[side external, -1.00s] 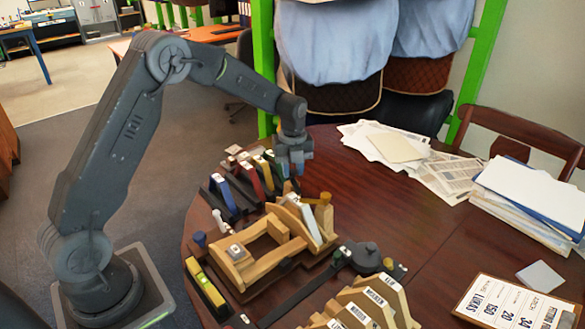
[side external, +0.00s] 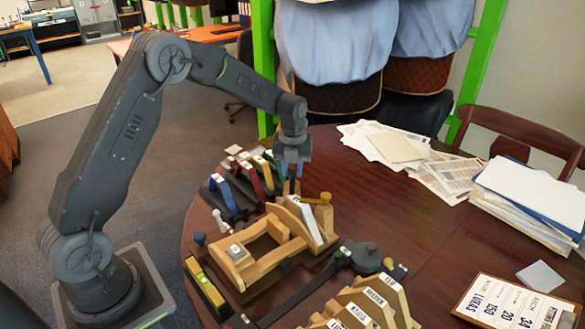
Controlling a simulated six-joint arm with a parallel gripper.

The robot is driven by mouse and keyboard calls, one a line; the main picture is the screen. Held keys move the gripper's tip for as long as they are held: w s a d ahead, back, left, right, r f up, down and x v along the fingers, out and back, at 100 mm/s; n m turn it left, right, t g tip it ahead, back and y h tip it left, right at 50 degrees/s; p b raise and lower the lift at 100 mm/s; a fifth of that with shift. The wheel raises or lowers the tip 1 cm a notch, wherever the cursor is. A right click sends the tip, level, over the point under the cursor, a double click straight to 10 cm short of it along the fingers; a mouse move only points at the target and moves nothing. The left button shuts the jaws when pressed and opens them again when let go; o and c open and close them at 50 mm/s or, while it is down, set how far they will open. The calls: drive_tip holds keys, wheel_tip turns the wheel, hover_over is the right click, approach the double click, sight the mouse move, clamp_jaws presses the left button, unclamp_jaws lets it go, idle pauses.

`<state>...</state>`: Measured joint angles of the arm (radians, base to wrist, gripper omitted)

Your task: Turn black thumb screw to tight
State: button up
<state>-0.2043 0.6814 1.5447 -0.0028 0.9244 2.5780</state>
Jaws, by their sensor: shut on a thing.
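My gripper (side external: 291,184) points straight down over the far side of the wooden saddle fitting (side external: 262,272), behind its tilted light-faced part. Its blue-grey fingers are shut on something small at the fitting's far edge. I take this to be the black thumb screw, but the fingers and the wood hide it, so its colour and how far it is screwed in cannot be seen. A dark blue knob (side external: 199,239) stands at the fitting's left end.
Coloured curved pieces (side external: 222,195) stand in a rack left of the gripper. A yellow level (side external: 205,287), a dark strap-like tool (side external: 364,256) and labelled wooden arches (side external: 372,303) lie nearer. Papers (side external: 430,165) and a clipboard (side external: 515,305) are at the right.

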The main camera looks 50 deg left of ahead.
sight(293, 171)
drive_tip(key=o, duration=0.9)
drive_tip(key=shift+r, duration=6.95)
